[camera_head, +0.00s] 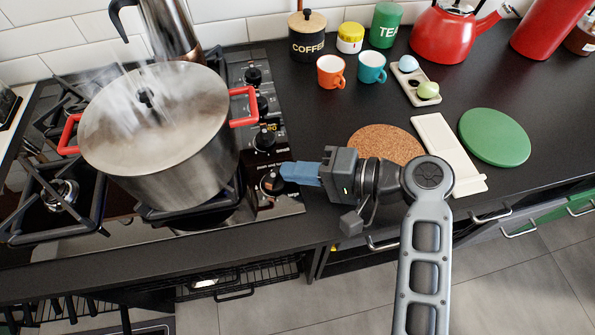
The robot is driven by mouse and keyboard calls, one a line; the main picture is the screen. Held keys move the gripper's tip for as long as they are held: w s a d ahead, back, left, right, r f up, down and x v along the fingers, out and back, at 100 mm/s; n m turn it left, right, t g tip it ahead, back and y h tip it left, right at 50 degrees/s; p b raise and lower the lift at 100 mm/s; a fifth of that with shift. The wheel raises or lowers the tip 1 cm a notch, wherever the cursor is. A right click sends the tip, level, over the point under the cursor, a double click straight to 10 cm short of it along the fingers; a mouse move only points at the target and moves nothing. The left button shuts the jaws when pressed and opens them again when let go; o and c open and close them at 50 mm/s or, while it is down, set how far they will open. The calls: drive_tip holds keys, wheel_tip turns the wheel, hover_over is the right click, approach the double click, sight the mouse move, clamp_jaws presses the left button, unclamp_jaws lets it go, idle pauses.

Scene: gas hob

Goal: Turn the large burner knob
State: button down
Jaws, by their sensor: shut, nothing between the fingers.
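The gas hob (112,240) fills the left of the counter, with a column of black knobs along its right side. The nearest front knob (270,185) is partly behind my fingertips; an upper knob (265,139) and another further back (254,76) show clearly.
A steaming steel pot (175,165) with red handles stands on the hob, close left of the knobs. A cork mat (385,143), white board (446,150) and green disc (494,137) lie to the right. Mugs, jars and a red kettle (452,35) stand behind.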

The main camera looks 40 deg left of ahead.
drive_tip(key=shift+w+a+p, duration=0.35)
drive_tip(key=shift+w+a, duration=0.1)
drive_tip(key=shift+a, duration=0.2)
idle(1.0)
idle(0.4)
